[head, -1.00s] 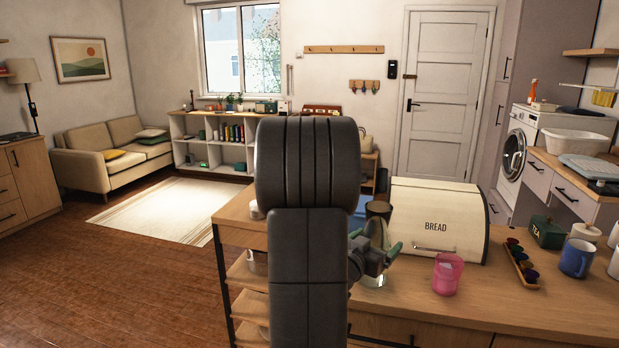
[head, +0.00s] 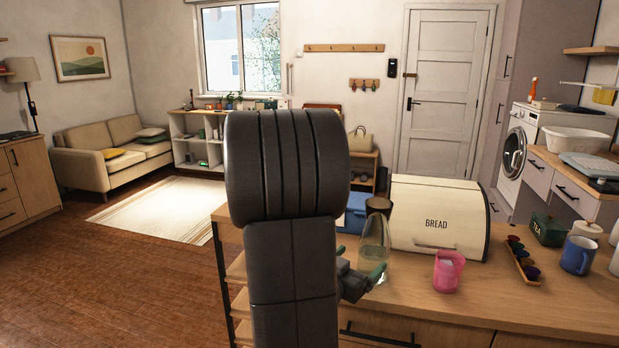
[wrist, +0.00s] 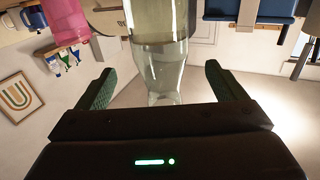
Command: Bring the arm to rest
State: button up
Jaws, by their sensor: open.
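My gripper (head: 358,262) is low beside the counter's near left part, partly behind my dark arm, with its green fingers apart. In the wrist view my gripper (wrist: 158,72) is open, one green finger on each side. A clear glass bottle (head: 374,240) stands upright on the counter, just beyond the fingers. In the wrist view the bottle (wrist: 160,55), with pale liquid, shows in the gap ahead of the palm. I cannot tell whether a finger touches it. My arm stands raised in the middle of the head view and hides part of the counter.
The floor at the left (head: 130,275) is open.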

aim_at(386, 207)
jog(key=x, duration=0.8)
jog(key=shift+w+d+p, duration=0.1)
jog(key=shift+w+p, duration=0.05)
jog(key=shift+p, duration=0.2)
jog(key=shift+w+d+r, duration=0.15)
jog(key=shift+w+r, duration=0.1)
jog(key=shift+r, duration=0.05)
notch_tip(386, 207, up, 9)
jog(key=shift+s+r+p, duration=0.1)
jog(key=shift+p, duration=0.8)
jog(key=shift+r, duration=0.25)
jog(key=shift+d+f+p, duration=0.1)
jog(key=shift+d+p, duration=0.2)
jog(key=shift+w+d+f, duration=0.2)
jog(key=shift+w+d, duration=0.1)
jog(key=shift+w, duration=0.15)
jog(key=shift+s, duration=0.1)
